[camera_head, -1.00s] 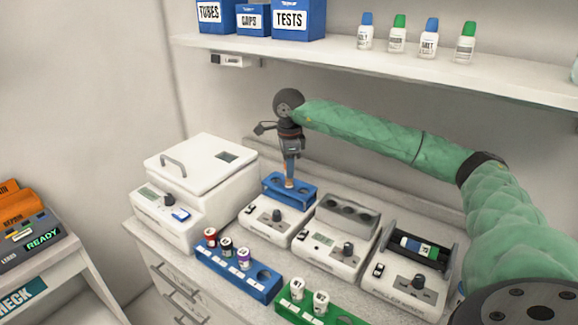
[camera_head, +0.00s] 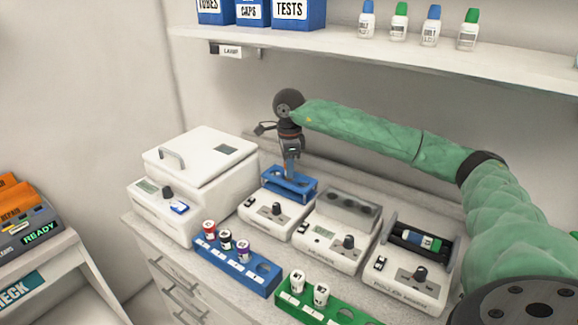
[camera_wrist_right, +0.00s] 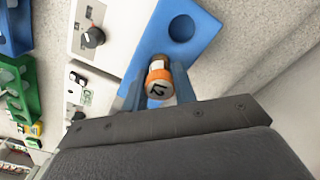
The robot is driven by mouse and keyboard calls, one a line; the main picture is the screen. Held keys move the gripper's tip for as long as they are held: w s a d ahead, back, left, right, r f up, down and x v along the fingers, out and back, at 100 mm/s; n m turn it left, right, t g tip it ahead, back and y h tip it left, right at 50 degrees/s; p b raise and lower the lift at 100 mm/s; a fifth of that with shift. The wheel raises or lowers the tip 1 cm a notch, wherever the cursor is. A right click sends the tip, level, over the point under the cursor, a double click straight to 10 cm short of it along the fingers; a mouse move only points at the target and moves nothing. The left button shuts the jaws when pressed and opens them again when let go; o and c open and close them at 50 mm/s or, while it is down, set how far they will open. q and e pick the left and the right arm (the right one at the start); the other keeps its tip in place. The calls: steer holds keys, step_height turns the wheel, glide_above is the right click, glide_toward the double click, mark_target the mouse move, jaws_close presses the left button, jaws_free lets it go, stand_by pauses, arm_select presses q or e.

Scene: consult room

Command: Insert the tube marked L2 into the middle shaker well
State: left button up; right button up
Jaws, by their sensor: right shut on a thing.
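My right gripper (camera_head: 290,172) is over the blue-topped shaker at the back. It is shut on the tube marked L2 (camera_wrist_right: 158,84), which has an orange cap facing the wrist camera. The tube is at the blue well block (camera_head: 302,183), which also shows in the wrist view (camera_wrist_right: 172,48). One empty round well shows in the block, beyond the tube. The tube and fingers hide what lies under them, so I cannot tell how deep the tube sits. My left gripper is not in view.
A white lidded machine (camera_head: 205,160) stands left of the shaker. A grey-topped unit (camera_head: 335,240) and a roller unit (camera_head: 410,275) stand to its right. A blue tube rack (camera_head: 235,270) and a green rack (camera_head: 345,313) lie in front. A shelf (camera_head: 400,53) hangs above.

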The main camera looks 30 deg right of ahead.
steer(key=o, duration=1)
steer(key=shift+r+b, duration=0.3)
steer(key=shift+r, duration=0.3)
step_height(320, 180, up, 6)
steer(key=shift+f+b, duration=0.15)
steer(key=shift+b, duration=0.65)
steer(key=shift+r, duration=0.5)
